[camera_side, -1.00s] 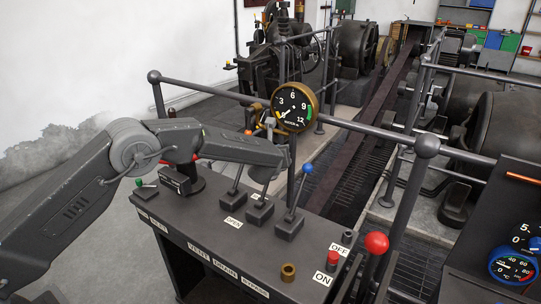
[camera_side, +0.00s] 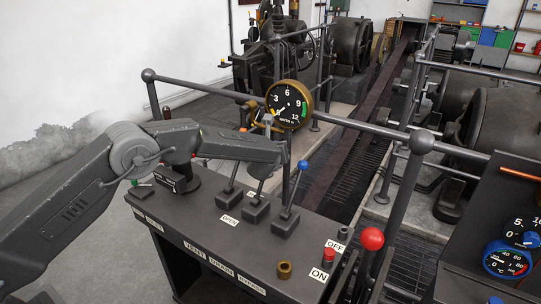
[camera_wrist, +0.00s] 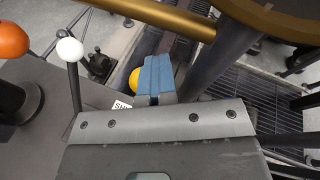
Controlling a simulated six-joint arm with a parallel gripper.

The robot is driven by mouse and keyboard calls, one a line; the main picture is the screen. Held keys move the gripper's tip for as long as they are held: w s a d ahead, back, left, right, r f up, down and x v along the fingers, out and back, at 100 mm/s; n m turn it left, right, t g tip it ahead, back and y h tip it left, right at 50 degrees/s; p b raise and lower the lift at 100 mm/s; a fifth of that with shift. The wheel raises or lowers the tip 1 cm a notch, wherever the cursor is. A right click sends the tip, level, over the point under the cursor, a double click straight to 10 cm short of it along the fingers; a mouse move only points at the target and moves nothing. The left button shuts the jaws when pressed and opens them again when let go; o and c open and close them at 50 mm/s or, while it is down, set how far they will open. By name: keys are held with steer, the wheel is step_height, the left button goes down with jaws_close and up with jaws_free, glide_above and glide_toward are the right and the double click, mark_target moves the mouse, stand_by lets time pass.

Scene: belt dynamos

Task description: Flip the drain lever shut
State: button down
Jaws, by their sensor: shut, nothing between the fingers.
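A row of levers stands on the dark console (camera_side: 204,217). The labels on its front edge include VENT, DRAIN and BYPASS. I take the middle lever, with its base (camera_side: 257,209) between two others, for the drain lever; its top is hidden behind my arm. In the wrist view a yellow knob (camera_wrist: 135,79) shows just left of my blue fingertips (camera_wrist: 155,76) and is partly covered by them. I cannot tell whether they touch.
A blue-knobbed lever (camera_side: 303,165) stands close on the right. The wrist view shows a white knob (camera_wrist: 70,49) and an orange knob (camera_wrist: 11,40) on the left. A round gauge (camera_side: 289,105) and a railing (camera_side: 360,126) are behind. A red-knobbed lever (camera_side: 372,239) stands front right.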

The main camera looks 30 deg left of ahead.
steer(key=v, duration=1.3)
steer(key=shift+s, duration=0.1)
